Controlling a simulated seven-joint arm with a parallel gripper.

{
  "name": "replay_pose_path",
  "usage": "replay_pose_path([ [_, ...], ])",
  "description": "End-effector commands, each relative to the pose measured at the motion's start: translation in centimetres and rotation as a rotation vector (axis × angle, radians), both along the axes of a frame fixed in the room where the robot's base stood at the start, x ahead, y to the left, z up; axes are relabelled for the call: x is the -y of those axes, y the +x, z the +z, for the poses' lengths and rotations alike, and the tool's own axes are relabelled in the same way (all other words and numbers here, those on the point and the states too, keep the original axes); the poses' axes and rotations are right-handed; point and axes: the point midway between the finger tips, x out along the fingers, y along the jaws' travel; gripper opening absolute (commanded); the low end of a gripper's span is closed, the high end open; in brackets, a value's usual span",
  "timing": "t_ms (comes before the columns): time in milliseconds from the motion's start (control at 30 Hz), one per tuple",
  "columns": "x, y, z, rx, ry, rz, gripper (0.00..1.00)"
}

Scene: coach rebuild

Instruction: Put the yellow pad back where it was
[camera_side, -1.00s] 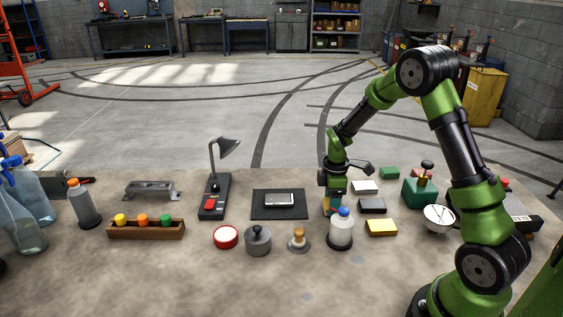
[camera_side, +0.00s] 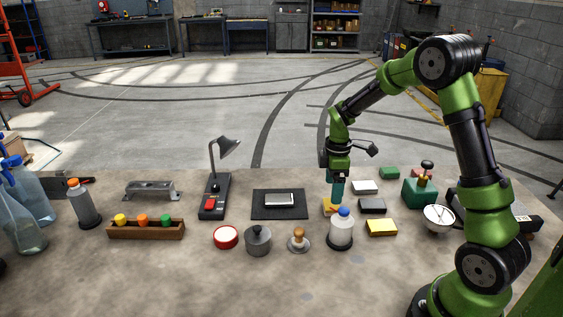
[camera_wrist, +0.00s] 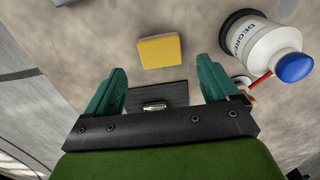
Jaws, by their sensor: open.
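A yellow pad (camera_side: 329,206) lies flat on the bench, partly hidden behind the degreaser bottle (camera_side: 341,228) in the side view. In the wrist view the pad (camera_wrist: 160,51) lies beyond the fingertips, apart from them, with bare bench around it. My gripper (camera_side: 338,198) is above the pad, pointing down. In the wrist view my gripper (camera_wrist: 160,82) is open, its teal fingers wide apart with nothing between them. A second yellow block (camera_side: 381,227) lies to the right of the bottle.
A black mat (camera_side: 262,213) with a metal piece (camera_side: 279,199) lies left of the pad. A white block (camera_side: 365,187), a dark grey block (camera_side: 372,206) and a green block (camera_side: 389,173) lie to its right. The bottle stands close on the near side.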

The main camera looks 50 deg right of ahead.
Motion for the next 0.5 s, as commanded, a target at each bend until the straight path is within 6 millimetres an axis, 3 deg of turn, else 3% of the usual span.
replay_pose_path([
  [200, 0.0, 0.0, 4.4, 0.002, -0.001, 0.000, 0.88],
  [400, -0.1, -0.1, 6.3, 0.004, 0.000, -0.004, 0.88],
  [500, -1.2, -0.4, 7.8, 0.035, 0.003, -0.052, 0.88],
])
